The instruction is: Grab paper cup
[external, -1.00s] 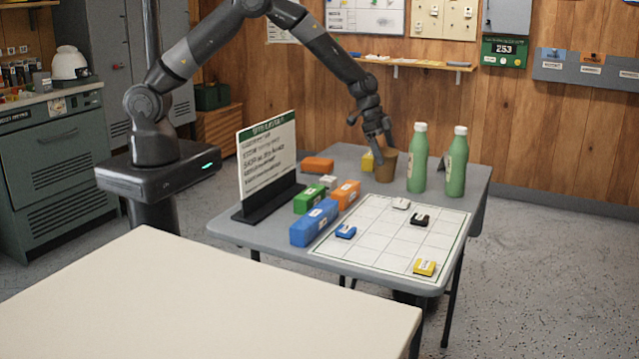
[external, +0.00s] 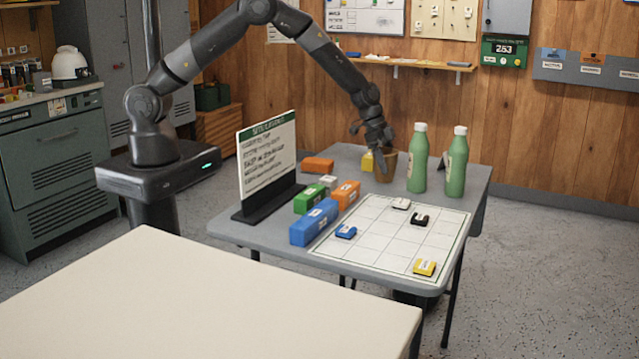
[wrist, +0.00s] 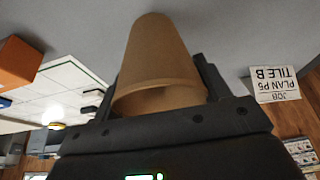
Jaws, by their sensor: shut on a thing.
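The brown paper cup (external: 386,170) stands upright at the back of the grey table, left of two green bottles. It also shows large between the fingers in the wrist view (wrist: 158,55). My gripper (external: 378,150) reaches down to it from above and is shut on the cup. In the wrist view the fingers of my gripper (wrist: 158,85) lie on either side of the cup near its rim. I cannot tell whether the cup's base touches the table.
Two green bottles (external: 418,160) (external: 456,164) stand close to the cup's right. Orange, green and blue blocks (external: 314,222) and a sign (external: 267,160) stand further left. A white grid sheet (external: 385,240) lies in front.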

